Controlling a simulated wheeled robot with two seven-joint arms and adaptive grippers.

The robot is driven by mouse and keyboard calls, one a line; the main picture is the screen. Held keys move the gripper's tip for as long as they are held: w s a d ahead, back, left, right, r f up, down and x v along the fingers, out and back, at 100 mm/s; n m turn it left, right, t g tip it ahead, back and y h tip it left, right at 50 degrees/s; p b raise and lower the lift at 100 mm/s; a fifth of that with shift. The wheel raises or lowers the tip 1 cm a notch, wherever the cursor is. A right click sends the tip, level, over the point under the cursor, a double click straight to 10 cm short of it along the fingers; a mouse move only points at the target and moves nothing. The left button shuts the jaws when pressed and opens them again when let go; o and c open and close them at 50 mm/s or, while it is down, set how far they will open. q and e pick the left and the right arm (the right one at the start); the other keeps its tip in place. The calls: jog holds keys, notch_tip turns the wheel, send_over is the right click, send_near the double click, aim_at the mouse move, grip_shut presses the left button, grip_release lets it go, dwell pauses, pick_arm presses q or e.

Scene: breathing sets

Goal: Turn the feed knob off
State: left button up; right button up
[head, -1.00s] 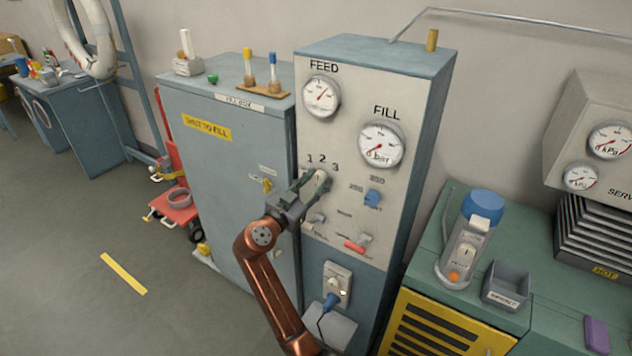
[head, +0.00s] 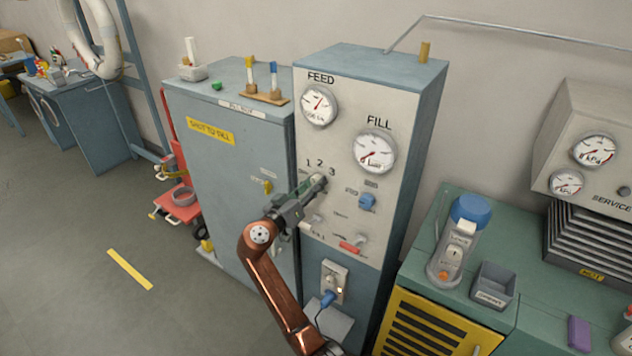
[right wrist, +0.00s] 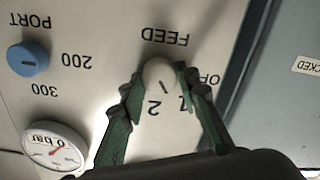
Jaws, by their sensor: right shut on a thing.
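The feed knob (right wrist: 160,74) is a small pale round knob with a dark pointer line, under the marks 1, 2 and 3 on the grey panel (head: 340,135). In the right wrist view the panel appears upside down, with FEED printed beside the knob and OFF partly hidden by a finger. The pointer line lies toward the 1 and 2 marks; its exact setting is hard to tell. My right gripper (right wrist: 160,82) is shut on the knob, one green finger on each side. In the head view the right gripper (head: 316,184) largely covers the knob. My left gripper is not in view.
A blue PORT knob (head: 367,201) and a red-tipped switch (head: 350,248) sit close by on the panel. The FEED gauge (head: 319,105) and FILL gauge (head: 375,152) are above. A blue-grey cabinet (head: 225,165) stands left, and a green bench (head: 540,285) right.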

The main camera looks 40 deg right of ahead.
jog(key=n+p, duration=0.2)
jog(key=n, duration=0.1)
jog(key=shift+r+n+p, duration=0.25)
jog(key=shift+n+p, duration=0.15)
jog(key=n+p, duration=0.3)
jog(key=shift+n, duration=0.3)
pick_arm(q)
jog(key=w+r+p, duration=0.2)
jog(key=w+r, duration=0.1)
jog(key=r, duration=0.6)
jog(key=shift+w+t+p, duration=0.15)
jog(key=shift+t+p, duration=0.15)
jog(key=shift+p, duration=0.1)
pick_arm(e)
jog(key=shift+f+n, duration=0.25)
jog(key=shift+n, duration=1.55)
jog(key=shift+f, duration=0.1)
jog(key=o, duration=1.2)
jog(key=shift+w, duration=0.1)
jog(key=shift+c, duration=0.2)
